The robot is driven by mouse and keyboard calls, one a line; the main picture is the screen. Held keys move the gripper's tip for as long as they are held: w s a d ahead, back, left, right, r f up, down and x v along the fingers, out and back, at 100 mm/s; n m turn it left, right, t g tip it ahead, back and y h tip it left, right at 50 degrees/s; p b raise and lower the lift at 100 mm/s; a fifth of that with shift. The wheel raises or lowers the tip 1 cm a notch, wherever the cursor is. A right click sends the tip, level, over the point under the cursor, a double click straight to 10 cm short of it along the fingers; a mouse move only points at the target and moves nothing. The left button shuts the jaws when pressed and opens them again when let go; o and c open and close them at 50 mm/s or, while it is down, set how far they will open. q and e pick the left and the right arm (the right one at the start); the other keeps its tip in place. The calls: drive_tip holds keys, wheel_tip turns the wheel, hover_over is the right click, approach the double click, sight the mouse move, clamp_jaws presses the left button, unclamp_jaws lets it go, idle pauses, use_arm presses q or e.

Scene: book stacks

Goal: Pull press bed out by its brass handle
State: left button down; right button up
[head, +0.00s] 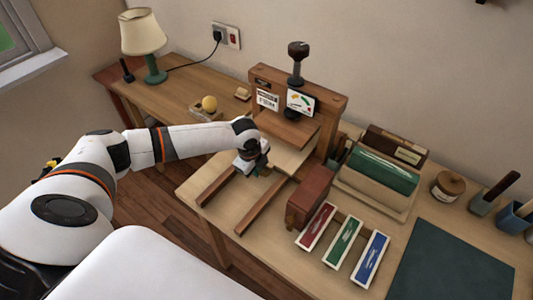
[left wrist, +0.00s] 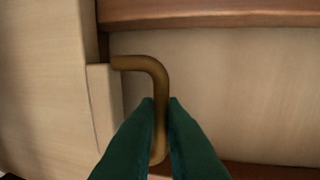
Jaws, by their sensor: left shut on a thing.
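The wooden press (head: 331,112) stands on the table, with a dark knob on its screw and a brown platen. The pale press bed (head: 290,158) lies under the platen, and its near part shows at the front of the press. Two wooden rails (head: 262,207) run forward from the press. My left gripper (head: 251,163) is at the bed's front edge, over the rails. In the left wrist view its green fingers are shut on the bent brass handle (left wrist: 150,65), one on each side. The arm hides the handle in the head view. My right gripper is out of view.
Red, green and blue trays (head: 343,238) and a reddish-brown box (head: 310,196) stand right of the rails. A green roller (head: 383,170), a jar (head: 447,186) and a dark mat (head: 452,262) lie further right. A lamp (head: 144,36) stands at the back left. The space between the rails is clear.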

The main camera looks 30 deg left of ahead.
use_arm(q)
drive_tip(key=shift+s+a+p, duration=0.15)
drive_tip(key=shift+s+p, duration=0.8)
drive_tip(key=shift+s, duration=0.55)
drive_tip(key=shift+s+p, duration=0.5)
drive_tip(key=shift+s, duration=0.05)
drive_tip(key=shift+s+a+p, duration=0.15)
drive_tip(key=shift+s+p, duration=0.85)
drive_tip(key=shift+s, duration=0.5)
drive_tip(key=shift+s+a+p, duration=0.1)
drive_tip(key=shift+s+p, duration=0.9)
drive_tip(key=shift+s, duration=0.45)
drive_tip(key=shift+s+a+p, duration=0.15)
drive_tip(key=shift+s+p, duration=0.9)
drive_tip(key=shift+s, duration=0.75)
drive_tip(key=shift+s+a+p, duration=0.1)
drive_tip(key=shift+s+p, duration=0.9)
drive_tip(key=shift+s, duration=0.8)
drive_tip(key=shift+s+a+p, duration=0.15)
drive_tip(key=shift+s+p, duration=0.45)
drive_tip(key=shift+s, duration=0.8)
drive_tip(key=c, duration=1.7)
unclamp_jaws()
drive_tip(key=shift+w, duration=0.1)
